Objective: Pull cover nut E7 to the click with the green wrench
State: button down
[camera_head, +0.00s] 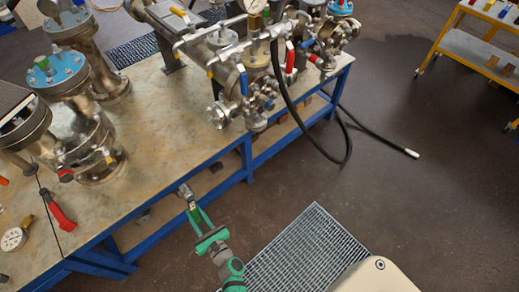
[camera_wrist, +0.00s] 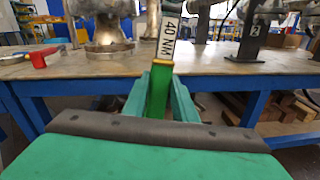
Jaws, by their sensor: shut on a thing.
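My gripper (camera_head: 197,212) is out over the bench's front edge in the head view. In the wrist view its green fingers (camera_wrist: 160,88) are shut on the upright green wrench (camera_wrist: 158,92). A label on the wrench reads "40 NM"; its upper end is cut off by the frame. In the head view the wrench (camera_head: 187,192) shows only as a short piece beyond the fingers. Flanged vessels with blue covers (camera_head: 55,69) stand on the bench's left, apart from the wrench. I cannot read E7 on any nut.
The wooden bench (camera_head: 155,125) has a blue frame. Piping with valves and a gauge (camera_head: 245,75) stands at its back right. A red-handled tool (camera_head: 60,212) and a round gauge (camera_head: 14,238) lie front left. A black hose (camera_head: 300,125) hangs to the floor. A yellow cart (camera_head: 475,48) stands far right.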

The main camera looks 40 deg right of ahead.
jog(key=s+d+r+m+y, duration=0.1)
jog(key=d+r, duration=0.6)
jog(key=d, duration=0.3)
jog(key=d+r, duration=0.6)
jog(key=d, duration=0.4)
jog(key=s+d+r+m+y, duration=0.1)
jog(key=d+r, duration=0.6)
jog(key=d, duration=0.3)
jog(key=shift+h, duration=0.4)
jog(key=shift+w+f, duration=0.15)
jog(key=shift+w, duration=1)
jog(key=shift+w+f, duration=0.15)
jog(key=shift+w, duration=1)
jog(key=shift+w+a, duration=0.1)
jog(key=shift+w, duration=1.15)
